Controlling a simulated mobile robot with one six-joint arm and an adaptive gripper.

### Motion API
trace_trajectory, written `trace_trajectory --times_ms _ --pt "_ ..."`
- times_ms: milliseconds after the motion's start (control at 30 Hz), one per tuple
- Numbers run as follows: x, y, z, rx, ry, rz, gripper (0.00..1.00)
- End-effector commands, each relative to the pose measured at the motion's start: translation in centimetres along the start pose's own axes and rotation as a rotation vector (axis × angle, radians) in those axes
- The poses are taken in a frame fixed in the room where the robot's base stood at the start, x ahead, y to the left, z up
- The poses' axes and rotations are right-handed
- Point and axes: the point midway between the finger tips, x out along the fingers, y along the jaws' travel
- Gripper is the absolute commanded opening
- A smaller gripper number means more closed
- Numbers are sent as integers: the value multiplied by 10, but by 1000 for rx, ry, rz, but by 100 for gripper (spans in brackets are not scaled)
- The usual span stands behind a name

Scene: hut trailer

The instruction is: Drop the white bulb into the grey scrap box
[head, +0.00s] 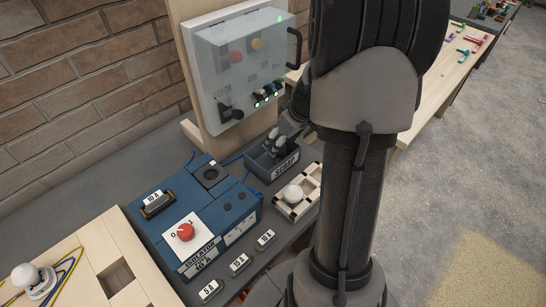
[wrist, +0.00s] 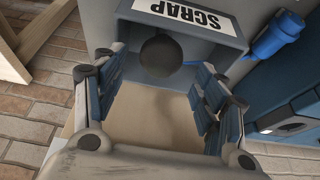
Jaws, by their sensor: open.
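The grey scrap box (head: 262,172) stands on the bench below the white panel, with its SCRAP label facing front. In the wrist view its wall (wrist: 215,42) is at the top. A dark round thing (wrist: 163,56) shows at the box; I cannot tell if it is a bulb. My gripper (head: 273,145) is at the box mouth; in the wrist view its fingers (wrist: 158,105) are spread with nothing gripped between them. One white bulb (head: 293,193) sits in a wooden rack beside the box. Another white bulb (head: 25,275) is on the wooden board at the lower left.
The blue isolator box (head: 200,222) with a red knob stands left of the rack. The white panel (head: 235,65) on its wooden backboard rises behind the scrap box. Small labelled blocks (head: 239,263) line the bench front. A second bench with coloured parts is at the upper right.

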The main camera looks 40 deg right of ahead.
Motion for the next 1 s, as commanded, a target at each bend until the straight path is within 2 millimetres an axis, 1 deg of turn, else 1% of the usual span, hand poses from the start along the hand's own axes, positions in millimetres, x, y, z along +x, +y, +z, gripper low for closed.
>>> trace_trajectory --times_ms 33,200,300,400,500,600,1000 --pt "-13 2 -1 1 5 5 66" --pt "-50 1 -1 1 4 5 66" --pt "-68 1 0 1 3 4 66" --pt "-82 1 0 1 2 2 66" --pt "-90 0 0 1 0 1 66" --pt "-94 0 0 1 0 1 66" --pt "-94 0 0 1 -1 0 66"
